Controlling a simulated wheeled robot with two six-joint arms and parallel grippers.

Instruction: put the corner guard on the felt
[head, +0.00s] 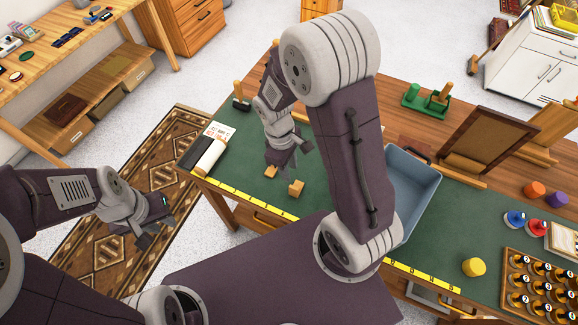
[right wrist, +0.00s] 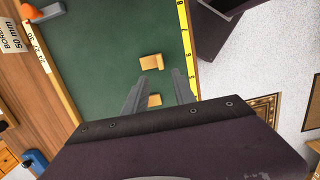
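The green felt (head: 245,160) covers most of the bench top. Two small tan wooden pieces sit on or just above it: a notched block that looks like a corner guard (head: 296,188) and a second tan piece (head: 270,171). My right gripper (head: 283,160) points down over them. In the right wrist view its fingers (right wrist: 160,92) are apart; the second piece (right wrist: 154,100) shows between them, partly hidden by the gripper body, while the notched block (right wrist: 151,62) lies just beyond the fingertips. My left gripper (head: 155,232) is open and empty above the rug, off the bench.
A yellow ruler strip (head: 245,203) runs along the bench's front edge. A grey-blue bin (head: 412,190) stands to the right, partly behind my right arm. A framed board (head: 490,140), a yellow cylinder (head: 473,267) and a bottle rack (head: 540,285) stand farther right.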

